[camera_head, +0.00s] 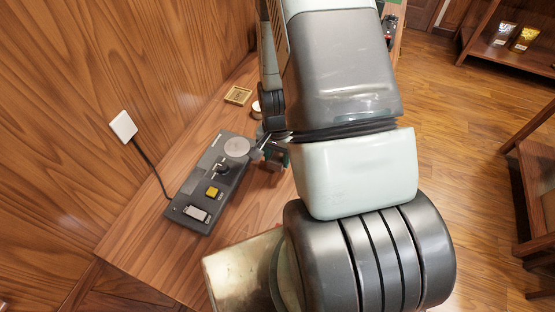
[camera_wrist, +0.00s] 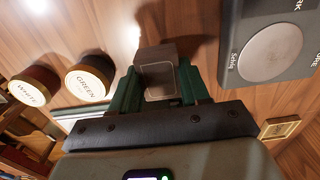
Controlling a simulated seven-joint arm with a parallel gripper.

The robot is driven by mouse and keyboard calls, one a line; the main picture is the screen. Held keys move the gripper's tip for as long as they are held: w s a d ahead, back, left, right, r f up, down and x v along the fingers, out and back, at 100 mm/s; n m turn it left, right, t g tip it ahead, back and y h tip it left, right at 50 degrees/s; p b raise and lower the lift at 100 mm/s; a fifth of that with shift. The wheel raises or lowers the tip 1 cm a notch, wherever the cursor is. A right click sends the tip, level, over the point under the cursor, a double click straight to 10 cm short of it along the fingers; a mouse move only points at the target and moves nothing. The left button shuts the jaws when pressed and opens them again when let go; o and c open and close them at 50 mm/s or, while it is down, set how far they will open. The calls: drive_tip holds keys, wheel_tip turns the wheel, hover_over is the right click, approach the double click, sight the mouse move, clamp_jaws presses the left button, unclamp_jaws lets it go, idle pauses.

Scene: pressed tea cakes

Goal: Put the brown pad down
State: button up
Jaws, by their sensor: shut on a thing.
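My gripper (camera_wrist: 158,84) is shut on a small grey-brown block, which looks like the brown pad (camera_wrist: 156,62), between its green fingers in the wrist view. The pad is over the wooden table (camera_wrist: 118,14); a dark shadow lies beside it. I cannot tell whether it touches the table. In the head view my gripper (camera_head: 274,156) is just right of the round plate on the grey control box (camera_head: 196,184), and my arm hides much around it. The pad cannot be made out clearly there.
The grey box with its round plate also shows in the wrist view (camera_wrist: 240,95). Round tubs labelled GREEN (camera_wrist: 90,80) and WHITE (camera_wrist: 35,86) stand at the left. A small wooden frame (camera_head: 238,95) lies behind the box. A cable runs from the box to a white wall plate (camera_head: 123,126).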

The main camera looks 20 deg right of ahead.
drive_tip(key=shift+f, duration=1.1)
drive_tip(key=shift+f, duration=0.1)
drive_tip(key=o, duration=1)
